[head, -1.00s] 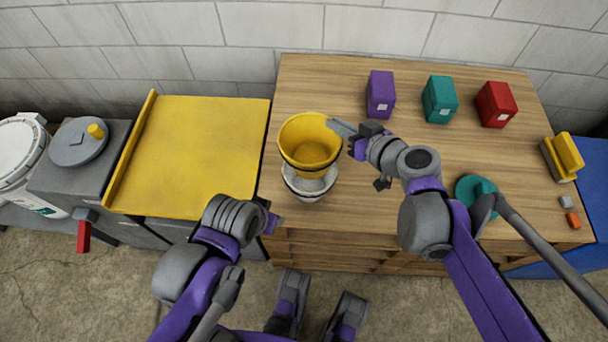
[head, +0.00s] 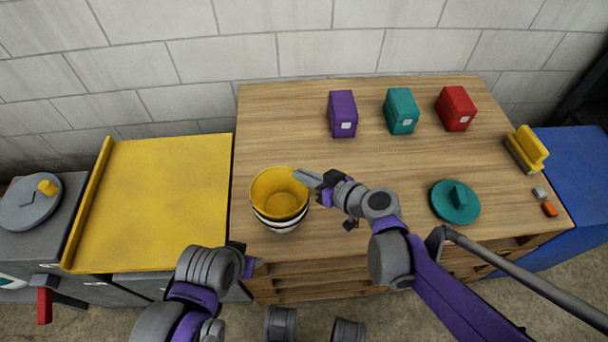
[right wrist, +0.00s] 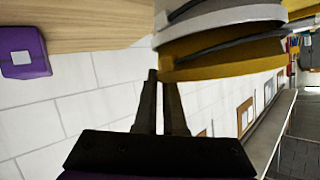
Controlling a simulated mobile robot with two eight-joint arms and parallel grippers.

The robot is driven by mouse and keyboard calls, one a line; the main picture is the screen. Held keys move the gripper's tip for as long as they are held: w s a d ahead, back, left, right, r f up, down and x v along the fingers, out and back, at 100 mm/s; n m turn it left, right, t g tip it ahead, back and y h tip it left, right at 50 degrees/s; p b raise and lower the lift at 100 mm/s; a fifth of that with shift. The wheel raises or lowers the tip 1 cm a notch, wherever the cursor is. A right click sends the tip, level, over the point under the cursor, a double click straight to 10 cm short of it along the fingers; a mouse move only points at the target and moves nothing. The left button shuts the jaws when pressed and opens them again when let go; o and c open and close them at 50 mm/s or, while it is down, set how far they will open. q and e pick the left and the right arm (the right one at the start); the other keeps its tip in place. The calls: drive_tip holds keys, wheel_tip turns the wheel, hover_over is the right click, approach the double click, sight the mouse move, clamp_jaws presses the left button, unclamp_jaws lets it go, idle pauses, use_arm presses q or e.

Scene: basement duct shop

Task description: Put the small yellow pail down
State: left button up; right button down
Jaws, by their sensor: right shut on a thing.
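The small yellow pail (head: 272,185) is upright at the left end of the wooden bench (head: 400,160). A white pail (head: 283,228) shows just below it, and the yellow pail looks nested in or close over it; I cannot tell if it rests there. My right gripper (head: 310,180) is shut on the yellow pail's right rim. In the right wrist view, the fingers (right wrist: 163,82) meet the yellow rim (right wrist: 220,60), with the white pail (right wrist: 215,20) beyond. My left gripper (head: 252,266) is near the bench's front left corner, away from the pails; its jaw opening is unclear.
Purple (head: 343,112), teal (head: 402,110) and red (head: 456,108) boxes stand along the back. The bench middle is clear. A yellow-topped surface (head: 155,200) adjoins on the left.

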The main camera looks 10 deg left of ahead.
drive_tip(key=shift+f, duration=0.3)
drive_tip(key=c, duration=1)
unclamp_jaws()
drive_tip(key=shift+r, duration=0.2)
drive_tip(key=shift+r, duration=0.35)
drive_tip(key=p+v, duration=0.3)
drive_tip(key=v, duration=0.9)
drive_tip(key=s+d+f+m+g+h, duration=0.1)
drive_tip(key=s+d+f+m+h, duration=0.2)
drive_tip(key=s+d, duration=0.4)
drive_tip(key=s+d+f+m+g+h, duration=0.1)
drive_tip(key=s+d+f+m+h, duration=0.3)
drive_tip(key=s+d+h, duration=0.4)
drive_tip(key=shift+d+f+m+g, duration=0.3)
drive_tip(key=shift+d+m, duration=0.4)
drive_tip(key=shift+d, duration=0.3)
